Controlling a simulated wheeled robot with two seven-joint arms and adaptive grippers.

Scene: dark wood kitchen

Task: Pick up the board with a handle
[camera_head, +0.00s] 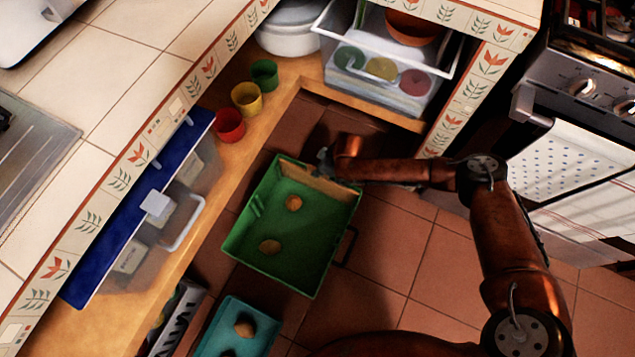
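I cannot make out a board with a handle for certain. My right gripper (326,160) is at the far edge of a green crate (262,262) on the floor, and its fingers are small and dark. I cannot tell whether they are apart or touch the crate. A brown strip (318,183) runs along the crate's far inner side, just below the gripper; I cannot tell if it is a separate piece. A dark loop handle (348,246) shows at the crate's right side. My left gripper is not in view.
A teal tray (208,338) is in front. Red (229,125), yellow (246,98) and green cups (265,73) stand on a wooden shelf. A blue panel (105,262) is at left, an oven (560,110) at right.

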